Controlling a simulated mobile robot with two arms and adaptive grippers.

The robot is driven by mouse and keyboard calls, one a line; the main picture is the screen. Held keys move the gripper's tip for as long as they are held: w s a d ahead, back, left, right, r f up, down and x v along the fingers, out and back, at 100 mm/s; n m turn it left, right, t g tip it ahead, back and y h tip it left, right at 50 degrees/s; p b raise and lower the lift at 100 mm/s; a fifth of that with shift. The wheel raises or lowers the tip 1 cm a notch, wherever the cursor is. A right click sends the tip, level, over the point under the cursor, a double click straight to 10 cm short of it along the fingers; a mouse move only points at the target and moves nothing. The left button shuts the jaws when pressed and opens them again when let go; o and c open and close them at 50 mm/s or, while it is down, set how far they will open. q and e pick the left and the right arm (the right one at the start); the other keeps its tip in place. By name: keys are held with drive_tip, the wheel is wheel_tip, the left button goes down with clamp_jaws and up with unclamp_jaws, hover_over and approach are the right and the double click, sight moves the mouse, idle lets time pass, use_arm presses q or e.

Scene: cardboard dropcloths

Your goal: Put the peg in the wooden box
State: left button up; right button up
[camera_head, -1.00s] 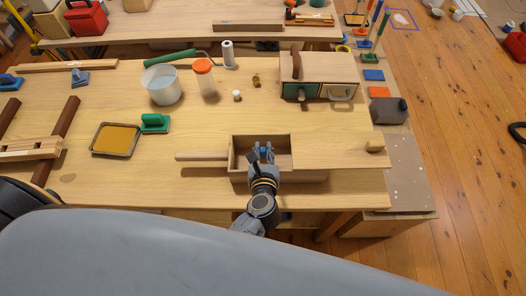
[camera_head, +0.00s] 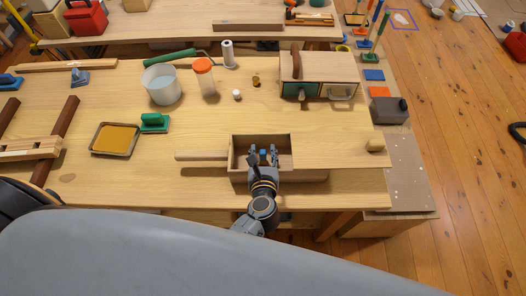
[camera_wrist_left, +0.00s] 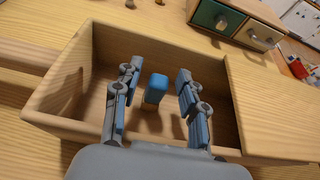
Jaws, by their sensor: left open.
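The wooden box (camera_head: 240,172) stands at the front of the workbench, its left part open. It fills much of the left wrist view (camera_wrist_left: 72,126). Its flat wooden lid (camera_head: 335,152) with a knob is slid to the right and covers the right part. The blue peg (camera_wrist_left: 156,88) is inside the open part, between my fingers and apart from both; it also shows in the head view (camera_head: 263,154). Its lower end is in shadow. My left gripper (camera_wrist_left: 157,92) is open, with its fingers reaching down into the box. My right gripper is not in view.
A wooden bar (camera_head: 202,155) sticks out left of the box. A small cabinet (camera_head: 320,68) stands behind the box. A tray (camera_head: 112,139), a green-handled float (camera_head: 154,122), a bucket (camera_head: 162,86) and a jar (camera_head: 203,78) stand left and behind. Bench surface between them is clear.

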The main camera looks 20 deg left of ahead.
use_arm(q)
drive_tip(key=b+v, duration=0.3)
drive_tip(key=v, duration=0.9)
drive_tip(key=shift+r, duration=0.1)
drive_tip(key=shift+s, duration=0.15)
